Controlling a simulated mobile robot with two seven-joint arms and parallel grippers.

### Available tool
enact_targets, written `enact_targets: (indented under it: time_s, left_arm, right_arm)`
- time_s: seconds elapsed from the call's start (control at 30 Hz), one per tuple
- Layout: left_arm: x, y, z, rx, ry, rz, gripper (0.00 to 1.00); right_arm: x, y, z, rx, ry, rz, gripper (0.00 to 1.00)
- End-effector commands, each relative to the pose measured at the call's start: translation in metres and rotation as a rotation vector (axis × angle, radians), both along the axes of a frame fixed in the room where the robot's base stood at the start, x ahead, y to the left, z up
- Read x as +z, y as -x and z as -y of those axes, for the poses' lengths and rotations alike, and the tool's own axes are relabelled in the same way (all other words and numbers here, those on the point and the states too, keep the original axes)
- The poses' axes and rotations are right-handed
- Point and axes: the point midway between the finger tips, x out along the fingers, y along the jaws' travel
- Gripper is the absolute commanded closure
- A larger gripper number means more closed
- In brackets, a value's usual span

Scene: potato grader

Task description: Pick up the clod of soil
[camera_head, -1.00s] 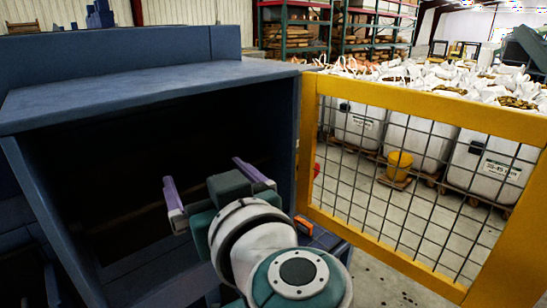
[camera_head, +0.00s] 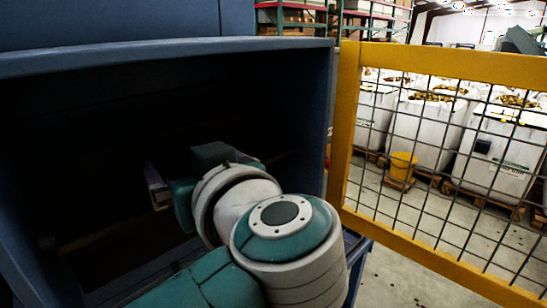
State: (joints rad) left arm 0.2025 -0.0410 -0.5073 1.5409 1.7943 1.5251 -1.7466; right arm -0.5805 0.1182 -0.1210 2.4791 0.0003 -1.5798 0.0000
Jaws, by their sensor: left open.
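My left gripper (camera_head: 158,185) reaches into the dark opening of the blue housing (camera_head: 180,44). Its wrist and forearm fill the lower middle of the view. One finger shows faintly at the gripper's left side; the other is hidden in shadow or behind the wrist. The jaws are open, and I see nothing between the part that shows. I cannot see a clod of soil; the inside of the housing is too dark to make out what lies there. My right gripper is not in view.
A yellow-framed mesh gate (camera_head: 440,65) stands open on the housing's right side, close to my arm. Beyond it are white bulk bags (camera_head: 430,128), a yellow bucket (camera_head: 402,167) on a pallet and racks. A faint bar (camera_head: 100,233) crosses the dark interior.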

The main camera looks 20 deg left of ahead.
Motion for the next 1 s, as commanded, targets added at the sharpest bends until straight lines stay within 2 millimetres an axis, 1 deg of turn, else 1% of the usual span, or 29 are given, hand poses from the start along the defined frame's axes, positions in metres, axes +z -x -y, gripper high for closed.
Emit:
enact_targets:
  time_s: [0.1, 0.13, 0.9, 1.0]
  left_arm:
    - [0.0009, 0.0001, 0.0003, -0.001, 0.001, 0.0, 0.0]
    - [0.0009, 0.0001, 0.0003, -0.001, 0.001, 0.0, 0.02]
    - [0.0005, 0.0001, 0.0002, 0.0, 0.001, -0.001, 0.88]
    - [0.0007, 0.0001, 0.0002, 0.0, 0.0, 0.0, 0.88]
  right_arm:
    - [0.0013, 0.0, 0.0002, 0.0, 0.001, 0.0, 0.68]
    - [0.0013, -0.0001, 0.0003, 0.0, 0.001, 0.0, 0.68]
    - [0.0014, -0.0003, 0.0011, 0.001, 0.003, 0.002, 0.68]
    - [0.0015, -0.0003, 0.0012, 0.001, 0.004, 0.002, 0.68]
